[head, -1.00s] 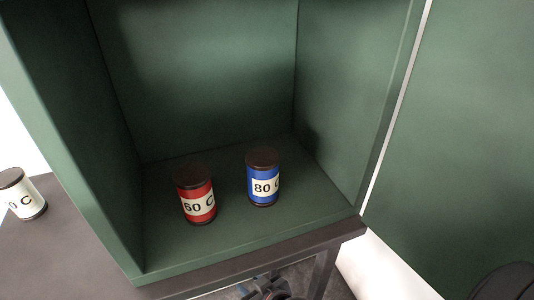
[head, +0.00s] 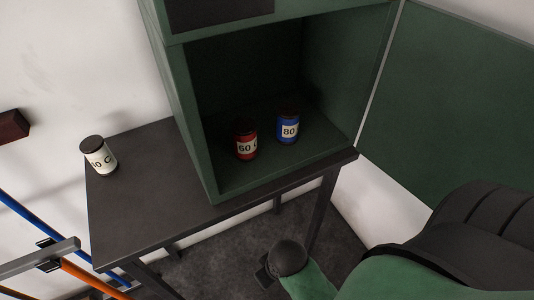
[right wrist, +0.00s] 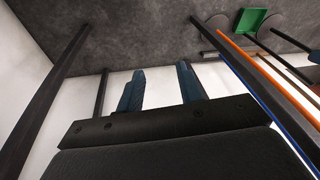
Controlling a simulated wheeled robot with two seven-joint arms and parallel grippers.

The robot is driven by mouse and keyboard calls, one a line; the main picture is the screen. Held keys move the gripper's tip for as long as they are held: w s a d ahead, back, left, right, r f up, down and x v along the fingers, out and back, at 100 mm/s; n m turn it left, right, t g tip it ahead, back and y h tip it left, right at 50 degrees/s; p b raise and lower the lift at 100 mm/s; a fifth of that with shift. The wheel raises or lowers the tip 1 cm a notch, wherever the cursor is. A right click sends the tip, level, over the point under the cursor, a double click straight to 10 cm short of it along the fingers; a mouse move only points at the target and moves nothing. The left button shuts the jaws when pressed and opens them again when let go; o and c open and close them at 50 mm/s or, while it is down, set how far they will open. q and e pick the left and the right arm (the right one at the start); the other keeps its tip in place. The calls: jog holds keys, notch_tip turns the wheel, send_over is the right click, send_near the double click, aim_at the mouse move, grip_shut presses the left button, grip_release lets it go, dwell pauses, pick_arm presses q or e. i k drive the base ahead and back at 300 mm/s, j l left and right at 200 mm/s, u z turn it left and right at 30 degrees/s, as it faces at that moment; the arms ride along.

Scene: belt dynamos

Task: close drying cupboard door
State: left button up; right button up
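The dark green drying cupboard (head: 190,110) stands on a dark table, its front open. Its door (head: 450,100) is swung wide open to the right. A red can marked 60 C (head: 246,140) and a blue can marked 80 (head: 288,127) stand upright inside. My right arm comes in at the lower right of the head view, below and in front of the door and apart from it. In the right wrist view my right gripper (right wrist: 160,85) has its fingers apart with nothing between them. My left gripper is not in view.
A white can (head: 99,156) stands on the left part of the dark table (head: 150,195). Blue and orange bars with a grey rail (head: 40,258) are at the lower left. The right wrist view shows a green tray (right wrist: 250,21) on the grey floor and dark table legs.

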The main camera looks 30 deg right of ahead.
aim_at(452, 106)
jog(key=k+j+z, duration=0.2)
jog(key=j, duration=0.2)
jog(key=k+j+z, duration=0.2)
jog(key=j, duration=0.2)
jog(key=k+j+z, duration=0.2)
jog(key=j, duration=0.2)
jog(key=k+j+z, duration=0.2)
jog(key=j, duration=0.15)
jog(key=z, duration=0.45)
